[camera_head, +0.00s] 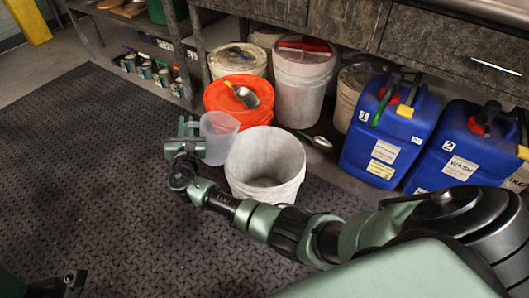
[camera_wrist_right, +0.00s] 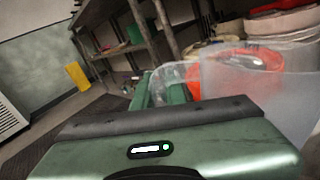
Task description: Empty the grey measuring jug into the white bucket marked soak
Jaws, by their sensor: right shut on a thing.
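The grey translucent measuring jug (camera_head: 219,137) is held at the upper left of the open white bucket (camera_head: 264,186), close to its rim. My right gripper (camera_head: 192,140) is shut on the jug from its left side. The jug looks close to upright; its contents cannot be made out. In the right wrist view the jug's clear wall (camera_wrist_right: 222,88) fills the right, beyond the green fingers. The white bucket stands on the floor mat, its inside pale and no marking readable. Part of my left gripper (camera_head: 74,279) shows at the bottom left; its jaws are unclear.
An orange bucket (camera_head: 222,97) with a metal scoop (camera_head: 242,96) stands behind the jug. Lidded white buckets (camera_head: 303,84) stand behind it under the bench. Blue canisters (camera_head: 388,135) stand to the right. Another scoop (camera_head: 316,141) lies behind the white bucket. The dark mat (camera_head: 95,165) at left is clear.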

